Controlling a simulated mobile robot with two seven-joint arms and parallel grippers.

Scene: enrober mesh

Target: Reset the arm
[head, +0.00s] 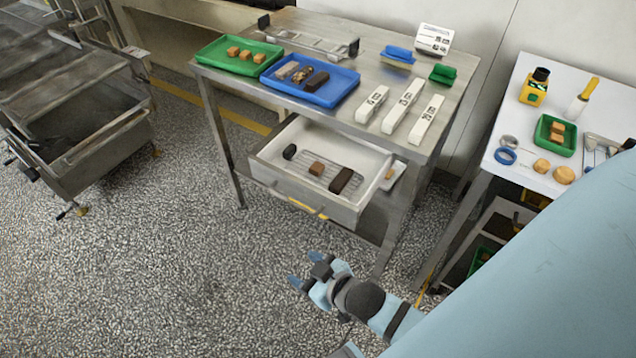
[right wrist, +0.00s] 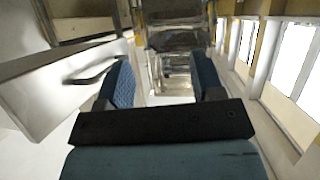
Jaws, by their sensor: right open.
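My right gripper (head: 305,281) is in the lower middle of the head view, in front of the steel table and low over the speckled floor. It is open and empty; its two blue fingers stand apart in the right wrist view (right wrist: 162,85), with nothing between them. My pale blue right arm comes in from the lower right of the head view. The open drawer (head: 262,176) under the table is above the gripper in the head view and apart from it. It holds several dark and brown pieces. My left gripper is not in view.
The steel table (head: 380,80) bears a green tray (head: 205,55), a blue tray (head: 352,88) and white boxes (head: 405,105). A white side table (head: 500,150) with tools and a small green tray stands right. A steel cart (head: 70,170) stands left. Floor between is clear.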

